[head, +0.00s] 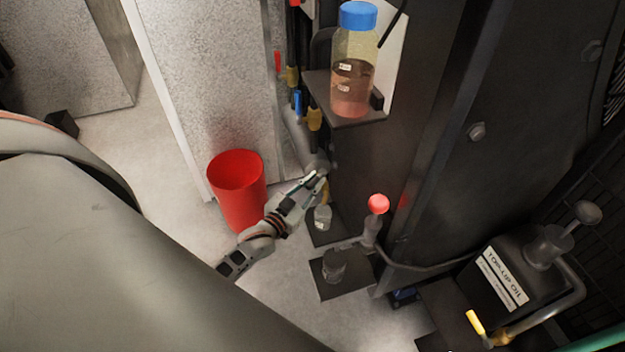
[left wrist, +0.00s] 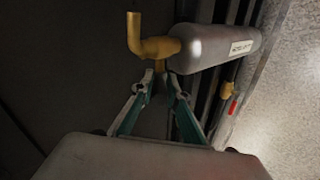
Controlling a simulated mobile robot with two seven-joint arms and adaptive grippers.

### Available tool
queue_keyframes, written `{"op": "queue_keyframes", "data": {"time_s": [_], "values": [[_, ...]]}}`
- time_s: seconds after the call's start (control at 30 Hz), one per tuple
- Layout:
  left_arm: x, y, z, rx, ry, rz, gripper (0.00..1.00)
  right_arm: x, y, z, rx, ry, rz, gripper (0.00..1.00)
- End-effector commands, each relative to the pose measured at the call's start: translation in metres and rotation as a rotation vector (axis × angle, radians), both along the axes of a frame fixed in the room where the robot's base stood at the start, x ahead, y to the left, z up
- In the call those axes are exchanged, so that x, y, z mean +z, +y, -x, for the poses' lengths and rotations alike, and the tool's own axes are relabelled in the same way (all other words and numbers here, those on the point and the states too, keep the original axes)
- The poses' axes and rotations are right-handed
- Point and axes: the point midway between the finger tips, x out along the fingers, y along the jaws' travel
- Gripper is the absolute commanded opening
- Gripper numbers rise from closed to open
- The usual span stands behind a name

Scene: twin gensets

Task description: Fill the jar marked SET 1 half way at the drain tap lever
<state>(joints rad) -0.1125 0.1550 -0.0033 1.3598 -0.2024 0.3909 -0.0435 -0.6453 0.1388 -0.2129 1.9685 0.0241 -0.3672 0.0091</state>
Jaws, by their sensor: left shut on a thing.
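My left gripper (head: 318,182) reaches in low beside the dark machine column. In the left wrist view, the fingertips (left wrist: 160,78) are closed around the short lever stem of a brass tap (left wrist: 152,48), which has an upturned end. The tap sits at the end of a grey cylinder (left wrist: 215,48) with a white label too small to read. A small clear jar (head: 323,218) with a pale label stands on a dark plate just below the gripper. A second clear jar (head: 334,266) stands on another dark plate nearer to me. I cannot read SET 1 or tell the liquid levels. My right gripper is not in view.
A red bucket (head: 238,190) stands on the floor left of the gripper. A blue-capped bottle (head: 354,70) with pinkish liquid sits on a shelf above. A top-up oil can (head: 505,275) stands at lower right.

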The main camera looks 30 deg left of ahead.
Motion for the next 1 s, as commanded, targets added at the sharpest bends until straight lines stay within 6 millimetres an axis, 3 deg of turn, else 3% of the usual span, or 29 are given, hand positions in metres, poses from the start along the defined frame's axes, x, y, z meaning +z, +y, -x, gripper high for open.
{"op": "queue_keyframes", "data": {"time_s": [0.47, 0.5, 0.57, 1.0], "values": [[-0.0012, -0.0017, 0.0006, 0.013, 0.002, 0.000, 0.00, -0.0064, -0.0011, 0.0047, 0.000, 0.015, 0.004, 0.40], [-0.0012, -0.0017, 0.0006, 0.013, 0.002, 0.000, 0.17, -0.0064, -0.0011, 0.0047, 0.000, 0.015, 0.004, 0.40], [-0.0010, -0.0016, 0.0005, 0.013, 0.002, 0.000, 0.32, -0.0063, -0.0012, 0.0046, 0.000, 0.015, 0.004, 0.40], [-0.0006, -0.0007, 0.0063, 0.012, 0.001, 0.000, 0.32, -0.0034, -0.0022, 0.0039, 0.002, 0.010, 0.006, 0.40]]}}
